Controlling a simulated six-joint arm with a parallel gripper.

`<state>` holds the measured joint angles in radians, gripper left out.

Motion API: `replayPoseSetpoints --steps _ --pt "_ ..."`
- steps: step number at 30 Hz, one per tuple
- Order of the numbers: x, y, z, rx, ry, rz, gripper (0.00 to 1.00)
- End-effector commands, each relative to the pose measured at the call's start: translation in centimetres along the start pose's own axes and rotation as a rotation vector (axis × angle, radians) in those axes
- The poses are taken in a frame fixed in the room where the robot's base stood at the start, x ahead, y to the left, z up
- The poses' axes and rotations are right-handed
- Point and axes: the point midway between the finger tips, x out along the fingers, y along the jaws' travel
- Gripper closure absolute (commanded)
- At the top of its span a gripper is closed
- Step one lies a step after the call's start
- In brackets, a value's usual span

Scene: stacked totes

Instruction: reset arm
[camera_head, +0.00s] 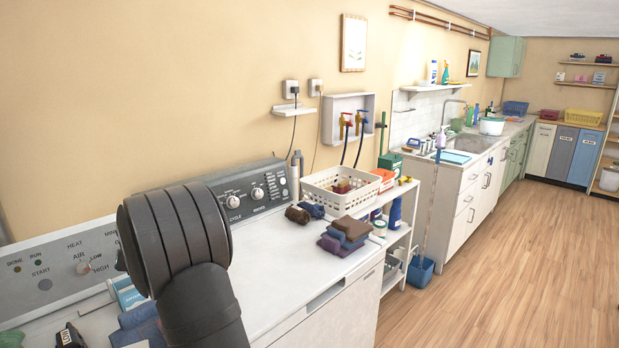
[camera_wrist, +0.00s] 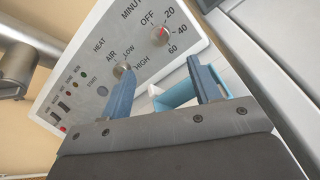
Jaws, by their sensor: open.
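My gripper (camera_wrist: 162,90) shows in the wrist view with its two blue fingers apart and nothing clearly held between them. It is in front of the dryer's control panel (camera_wrist: 125,55), which has knobs and buttons. A light blue box-like thing (camera_wrist: 174,95) shows behind and between the fingers; I cannot tell how far off it is. In the head view my dark arm (camera_head: 185,260) rises at the lower left in front of the machines. My gripper is not visible there.
A washer top (camera_head: 285,265) holds folded cloths (camera_head: 345,236) and rolled dark cloths. A white basket (camera_head: 343,190) stands behind them. Below the dryer panel (camera_head: 75,262) lie a light blue box (camera_head: 127,294) and blue cloth (camera_head: 138,328). The floor (camera_head: 500,270) at right is clear.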

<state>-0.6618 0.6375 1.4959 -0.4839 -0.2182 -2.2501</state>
Motion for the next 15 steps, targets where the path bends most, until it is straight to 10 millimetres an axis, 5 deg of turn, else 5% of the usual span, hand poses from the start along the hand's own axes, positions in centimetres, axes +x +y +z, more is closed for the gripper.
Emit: replayPoseSetpoints --steps 8,15 --pt "-4.4 0.0 0.1 0.0 -0.002 0.0 0.43" --pt "-0.3 0.0 -0.1 -0.001 0.001 0.0 0.43"
